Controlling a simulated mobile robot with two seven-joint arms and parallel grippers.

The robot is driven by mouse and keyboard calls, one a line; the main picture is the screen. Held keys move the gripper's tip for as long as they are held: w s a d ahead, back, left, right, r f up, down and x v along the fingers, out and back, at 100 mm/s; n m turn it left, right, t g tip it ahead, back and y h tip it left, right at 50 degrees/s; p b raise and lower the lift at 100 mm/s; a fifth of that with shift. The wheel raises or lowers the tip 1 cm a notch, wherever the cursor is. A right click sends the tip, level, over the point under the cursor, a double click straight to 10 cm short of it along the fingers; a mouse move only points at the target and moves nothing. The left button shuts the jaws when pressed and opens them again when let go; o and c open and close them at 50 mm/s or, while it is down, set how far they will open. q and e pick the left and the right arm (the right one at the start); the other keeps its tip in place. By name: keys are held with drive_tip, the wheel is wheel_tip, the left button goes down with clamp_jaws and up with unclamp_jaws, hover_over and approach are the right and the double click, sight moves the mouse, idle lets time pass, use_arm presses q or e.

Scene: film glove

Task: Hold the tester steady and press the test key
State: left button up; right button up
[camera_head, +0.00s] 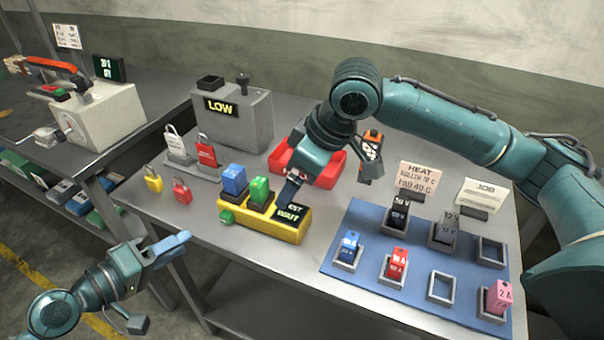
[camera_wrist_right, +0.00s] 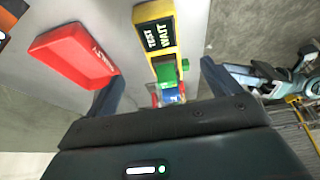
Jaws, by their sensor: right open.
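The yellow tester (camera_head: 262,228) stands on the grey bench with a dark display reading WAIT, its other word partly covered. A blue block and a green block stand in its sockets, and a green knob (camera_head: 226,217) sits at its left end. My right gripper (camera_head: 288,194) is open and empty, reaching down beside and over the display end. In the right wrist view the tester (camera_wrist_right: 168,20) lies ahead between the spread fingers (camera_wrist_right: 158,88), its display reading TEST WAIT. My left gripper (camera_head: 172,250) is off the bench's front-left edge, apart from the tester; its finger gap is unclear.
A red tray (camera_head: 328,172) is behind the tester, partly hidden by my right arm. A blue mat (camera_head: 345,262) with socketed blocks lies right. Several padlocks (camera_head: 181,190) and a grey LOW box (camera_head: 240,125) are left and behind. The bench front is clear.

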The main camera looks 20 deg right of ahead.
sight(279, 214)
drive_tip(key=shift+f, duration=0.45)
drive_tip(key=x, duration=1.2)
drive_tip(key=shift+s+f, duration=0.1)
drive_tip(key=shift+s, duration=0.1)
drive_tip(key=shift+c, duration=0.6)
use_arm(q)
drive_tip(key=shift+c, duration=0.2)
use_arm(e)
drive_tip(key=c, duration=1.3)
use_arm(q)
clamp_jaws()
